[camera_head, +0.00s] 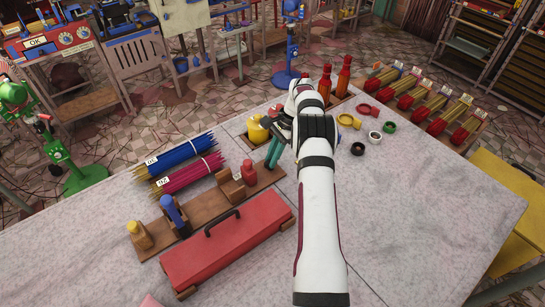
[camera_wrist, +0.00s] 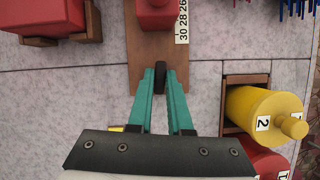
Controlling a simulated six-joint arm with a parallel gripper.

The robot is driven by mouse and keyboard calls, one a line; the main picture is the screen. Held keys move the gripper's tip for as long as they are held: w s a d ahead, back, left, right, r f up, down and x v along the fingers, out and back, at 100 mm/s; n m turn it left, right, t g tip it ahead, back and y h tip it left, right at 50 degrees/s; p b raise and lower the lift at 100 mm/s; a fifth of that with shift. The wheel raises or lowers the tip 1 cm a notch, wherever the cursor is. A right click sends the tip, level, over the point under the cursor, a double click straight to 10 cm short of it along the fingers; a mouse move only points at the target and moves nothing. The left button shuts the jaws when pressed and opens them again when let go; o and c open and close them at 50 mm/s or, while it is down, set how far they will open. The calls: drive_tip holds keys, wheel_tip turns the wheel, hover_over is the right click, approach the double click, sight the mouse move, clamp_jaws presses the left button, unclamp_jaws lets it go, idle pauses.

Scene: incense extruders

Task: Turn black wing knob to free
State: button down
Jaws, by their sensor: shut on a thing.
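A small black knob (camera_wrist: 160,75) sits between the tips of my gripper's two teal fingers in the wrist view, over a wooden board (camera_wrist: 138,60). My gripper (camera_wrist: 160,78) is shut on it. A red block (camera_wrist: 155,14) stands on the same board just beyond the fingertips, beside a white number strip (camera_wrist: 182,22). In the head view my gripper (camera_head: 270,162) points down at the board's right end, near the red block (camera_head: 250,172); the knob cannot be made out there.
A red toolbox (camera_head: 230,248), blue sticks (camera_head: 185,152) and coloured rings (camera_head: 348,120) are around. The table's right front is clear.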

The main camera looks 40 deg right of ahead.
drive_tip(key=shift+n+g, duration=0.3)
drive_tip(key=shift+n, duration=0.3)
drive_tip(key=c, duration=0.8)
unclamp_jaws()
drive_tip(key=shift+c, duration=0.2)
wheel_tip(320, 180, up, 5)
drive_tip(key=shift+s+d+f, duration=0.15)
drive_tip(key=s+d+r, duration=0.5)
drive_tip(key=s+r, duration=0.1)
drive_tip(key=s, duration=0.4)
drive_tip(key=shift+d+r, duration=0.15)
drive_tip(key=shift+r, duration=0.05)
